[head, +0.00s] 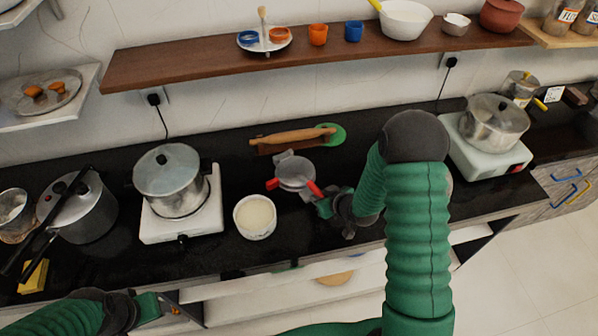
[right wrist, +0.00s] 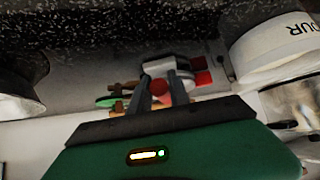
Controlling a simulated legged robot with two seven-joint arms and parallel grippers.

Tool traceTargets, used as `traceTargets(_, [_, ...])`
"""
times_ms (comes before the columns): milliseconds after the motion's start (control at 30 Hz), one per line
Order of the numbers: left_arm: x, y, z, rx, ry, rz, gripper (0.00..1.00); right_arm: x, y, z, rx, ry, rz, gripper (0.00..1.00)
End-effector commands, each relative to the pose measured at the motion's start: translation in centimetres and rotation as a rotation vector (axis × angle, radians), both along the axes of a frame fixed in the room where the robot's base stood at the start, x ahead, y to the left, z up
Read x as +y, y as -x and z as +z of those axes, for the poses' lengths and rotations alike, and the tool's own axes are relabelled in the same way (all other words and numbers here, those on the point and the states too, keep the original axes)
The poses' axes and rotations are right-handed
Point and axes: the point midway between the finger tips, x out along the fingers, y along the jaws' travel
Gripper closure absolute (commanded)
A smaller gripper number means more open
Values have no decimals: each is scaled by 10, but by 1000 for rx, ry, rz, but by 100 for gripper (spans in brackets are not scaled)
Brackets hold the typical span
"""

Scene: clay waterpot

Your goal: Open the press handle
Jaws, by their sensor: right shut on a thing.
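The press (head: 295,172) is a grey round device with red handle ends, lying on the black counter right of the white bowl. One red end (head: 272,184) is at its left, the other red handle (head: 314,189) at its front right. My right gripper (head: 318,198) is shut on this front-right handle. In the right wrist view, the fingers (right wrist: 160,90) stand on either side of a red part, with the grey press (right wrist: 160,66) just beyond. The press looks closed. My left gripper (head: 178,304) is low at the counter's front edge, away from the press; its jaw opening is unclear.
A white bowl of flour (head: 255,217) stands close left of the press. A rolling pin (head: 292,137) lies behind it near a green round thing (head: 333,133). Pots on stoves stand left (head: 168,172) and right (head: 493,123). The counter in front of the press is clear.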

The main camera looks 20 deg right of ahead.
Motion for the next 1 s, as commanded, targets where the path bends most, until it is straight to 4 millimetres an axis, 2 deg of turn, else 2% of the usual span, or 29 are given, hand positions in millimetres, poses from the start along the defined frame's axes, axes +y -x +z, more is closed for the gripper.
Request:
traceTargets(167, [0,0,2,0,0,0,45,0,0,2,0,1,-3,92])
traceTargets(600, [0,0,33,0,0,0,45,0,-7,38,-3,1,-1,93])
traceTargets(1000, [0,0,36,0,0,0,45,-1,-9,41,-1,1,-3,93])
